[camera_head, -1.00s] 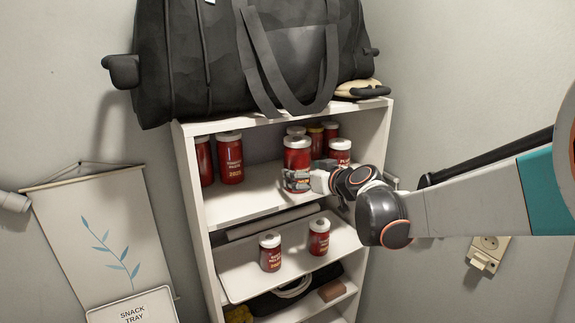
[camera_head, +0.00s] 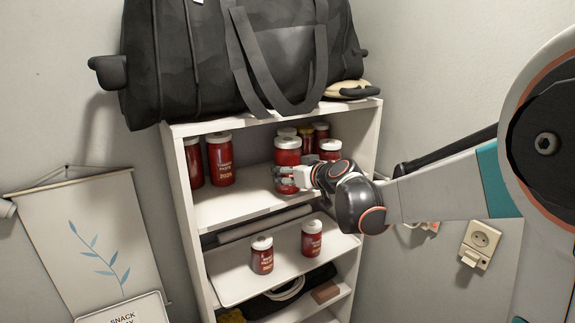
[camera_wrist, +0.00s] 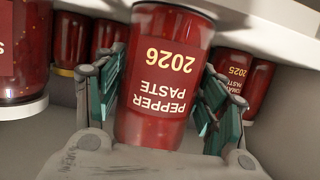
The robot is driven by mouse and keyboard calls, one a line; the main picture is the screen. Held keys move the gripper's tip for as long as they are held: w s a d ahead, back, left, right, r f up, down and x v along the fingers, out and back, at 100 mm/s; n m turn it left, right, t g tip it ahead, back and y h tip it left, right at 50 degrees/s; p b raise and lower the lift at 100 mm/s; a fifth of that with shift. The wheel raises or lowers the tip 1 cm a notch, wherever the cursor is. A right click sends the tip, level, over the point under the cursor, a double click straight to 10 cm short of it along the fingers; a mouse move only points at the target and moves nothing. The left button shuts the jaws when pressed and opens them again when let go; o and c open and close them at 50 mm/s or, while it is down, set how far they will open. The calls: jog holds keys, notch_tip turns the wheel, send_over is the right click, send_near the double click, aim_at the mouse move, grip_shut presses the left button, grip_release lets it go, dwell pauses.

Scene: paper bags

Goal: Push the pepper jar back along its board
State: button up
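The pepper jar (camera_wrist: 165,75) is red with a pale lid and a dark label reading "PEPPER PASTE 2026". It fills the middle of the wrist view, upside down there. In the head view the pepper jar (camera_head: 288,152) is upright near the front of the upper shelf board (camera_head: 235,206), its lower part partly covered by my fingers. My gripper (camera_head: 286,180) reaches in from the right.
Red jars stand behind the pepper jar (camera_head: 320,132), to its right (camera_head: 330,149) and to its left, including a tomato jar (camera_head: 221,160). The shelf's right side wall (camera_head: 368,135) is close to my wrist. Two jars (camera_head: 262,255) stand on a lower board. A black bag (camera_head: 200,60) sits on top.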

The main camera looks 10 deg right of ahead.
jog(key=shift+w, duration=0.15)
jog(key=shift+w+a+b, duration=0.3)
jog(key=shift+w+a, duration=0.45)
jog(key=shift+w, duration=1.45)
jog(key=shift+w+a+b, duration=0.35)
jog(key=shift+w+a, duration=0.4)
jog(key=shift+w, duration=1.5)
jog(key=shift+w+a+b, duration=0.3)
jog(key=shift+w+a, duration=0.45)
jog(key=shift+w, duration=1.45)
jog(key=o, duration=0.6)
jog(key=shift+c, duration=0.2)
jog(key=shift+o, duration=0.9)
jog(key=o, duration=0.5)
